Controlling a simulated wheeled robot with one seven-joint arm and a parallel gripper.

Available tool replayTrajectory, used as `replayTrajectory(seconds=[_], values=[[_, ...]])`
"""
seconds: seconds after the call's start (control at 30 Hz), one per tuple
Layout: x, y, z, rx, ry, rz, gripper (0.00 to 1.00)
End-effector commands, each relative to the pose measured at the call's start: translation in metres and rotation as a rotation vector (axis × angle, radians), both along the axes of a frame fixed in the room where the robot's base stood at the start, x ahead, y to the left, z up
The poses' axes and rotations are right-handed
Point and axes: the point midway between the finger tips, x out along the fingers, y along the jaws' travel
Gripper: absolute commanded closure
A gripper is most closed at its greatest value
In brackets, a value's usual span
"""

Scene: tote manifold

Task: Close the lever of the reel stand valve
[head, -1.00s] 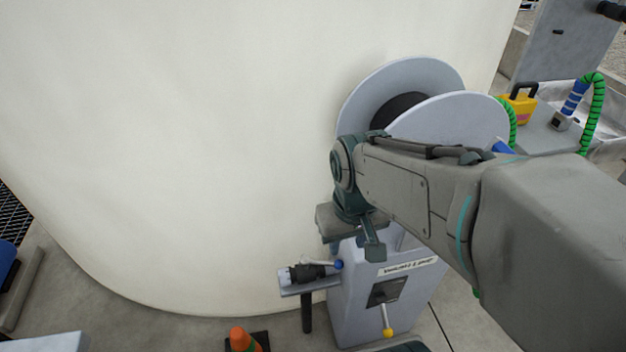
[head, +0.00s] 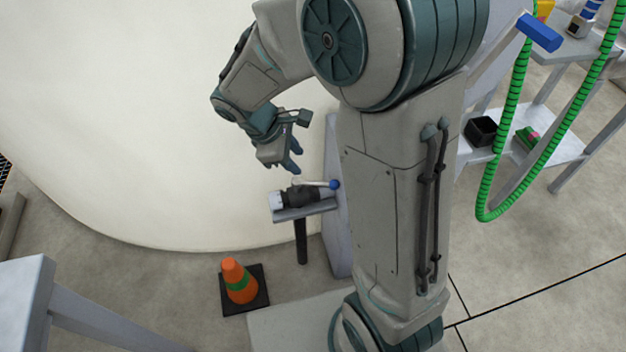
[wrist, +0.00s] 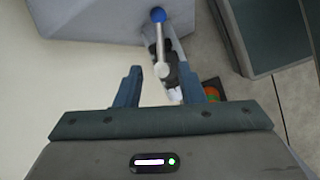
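The reel stand valve (head: 300,197) is a dark body with a white end, on a small grey shelf held by a dark post. Its lever (head: 318,184) is a light bar with a blue knob, lying roughly level and pointing right toward the stand. My gripper (head: 295,170) is just above the valve, fingers pointing down, apart from the lever. In the wrist view, the lever (wrist: 159,42) runs from its blue knob toward the space between the two spread fingers of my gripper (wrist: 170,80). The gripper is open and empty. The valve body is partly hidden there.
An orange cone (head: 238,280) with a green band stands on the floor left of the valve. The large white tank (head: 120,130) curves close behind. A green hose (head: 515,120) hangs at the right by a grey table (head: 555,150). My arm hides most of the stand.

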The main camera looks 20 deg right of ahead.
Motion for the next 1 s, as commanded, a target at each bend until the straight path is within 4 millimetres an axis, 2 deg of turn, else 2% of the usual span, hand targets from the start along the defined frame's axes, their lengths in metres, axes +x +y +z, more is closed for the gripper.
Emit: replayTrajectory(seconds=[0.03,0.2,0.43,0.63,0.97,1.0], values=[[0.000,-0.005,-0.015,-0.002,0.003,-0.003,0.65],[0.001,-0.021,-0.050,-0.001,0.003,-0.002,0.65],[0.003,-0.038,-0.086,0.001,0.002,-0.002,0.65],[0.004,-0.046,-0.099,0.001,-0.002,-0.003,0.65],[0.004,-0.047,-0.101,0.001,-0.001,-0.003,0.65],[0.004,-0.047,-0.101,0.001,-0.001,-0.003,0.76]])
